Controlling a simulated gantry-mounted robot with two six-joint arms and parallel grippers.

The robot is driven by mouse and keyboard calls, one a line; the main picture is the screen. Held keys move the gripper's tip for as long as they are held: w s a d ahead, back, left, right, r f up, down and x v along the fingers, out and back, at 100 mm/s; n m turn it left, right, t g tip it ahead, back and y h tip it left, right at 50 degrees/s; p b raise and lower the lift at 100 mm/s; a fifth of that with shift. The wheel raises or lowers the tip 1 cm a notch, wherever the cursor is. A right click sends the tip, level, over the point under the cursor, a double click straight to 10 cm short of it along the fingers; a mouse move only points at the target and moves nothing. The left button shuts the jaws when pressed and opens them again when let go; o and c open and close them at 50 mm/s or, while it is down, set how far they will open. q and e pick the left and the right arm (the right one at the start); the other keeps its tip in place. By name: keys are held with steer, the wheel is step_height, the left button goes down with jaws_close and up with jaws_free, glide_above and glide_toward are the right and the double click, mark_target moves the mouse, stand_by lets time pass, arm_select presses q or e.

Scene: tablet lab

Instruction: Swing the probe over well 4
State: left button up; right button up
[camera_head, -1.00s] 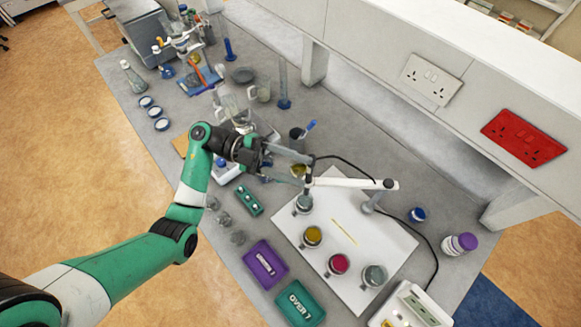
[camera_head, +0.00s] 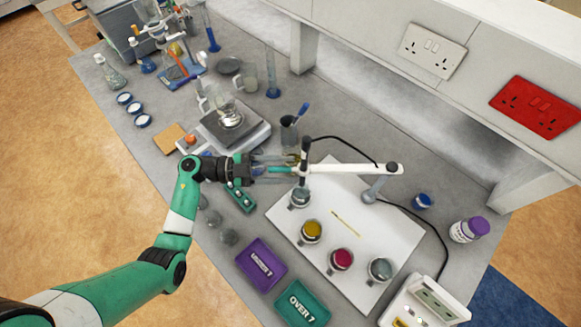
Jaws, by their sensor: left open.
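The probe's white swing arm (camera_head: 350,169) lies level above the white board (camera_head: 375,222). Wells stand on the board: a grey-blue one (camera_head: 299,197) just below the probe end, a yellow one (camera_head: 312,231), a red one (camera_head: 341,261) and a grey one (camera_head: 380,270). Another yellowish spot shows behind the fingers. Well numbers cannot be read. My left gripper (camera_head: 291,165) is open, its fingertips close by the probe end; contact cannot be told.
A balance (camera_head: 248,142) with a glass beaker (camera_head: 230,118) stands behind my gripper, beside a dark pen cup (camera_head: 289,131). Purple (camera_head: 261,264) and teal (camera_head: 302,302) trays lie in front. A cased instrument (camera_head: 425,304) and a purple-lidded jar (camera_head: 469,229) stand at right.

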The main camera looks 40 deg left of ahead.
arm_select(q)
steer(key=shift+x, duration=1)
jaws_close()
stand_by(0.7)
